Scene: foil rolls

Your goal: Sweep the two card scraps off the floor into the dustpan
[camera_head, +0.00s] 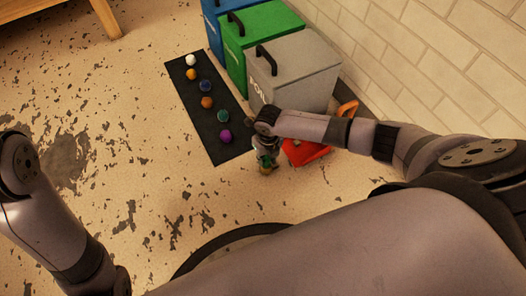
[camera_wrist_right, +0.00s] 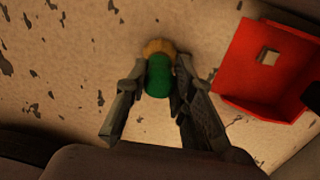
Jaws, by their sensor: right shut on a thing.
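The red dustpan (camera_head: 308,152) lies on the floor right of my right gripper (camera_head: 265,150). In the right wrist view the dustpan (camera_wrist_right: 240,68) shows on the right, with one small pale card scrap (camera_wrist_right: 268,56) inside it. I cannot make out a second scrap in either view. My right gripper (camera_wrist_right: 157,80) is shut on a green-handled brush (camera_wrist_right: 159,76) with a tan end, held left of the dustpan and apart from it. Whether the brush touches the floor is unclear. My left arm shows at the left of the head view, but its gripper is not visible.
Blue, green and grey bins (camera_head: 295,75) stand along the brick wall behind the dustpan. A dark mat (camera_head: 212,120) with several coloured balls lies left of the bins. A wooden furniture piece (camera_head: 105,18) is at the top left. The speckled floor left of the mat is clear.

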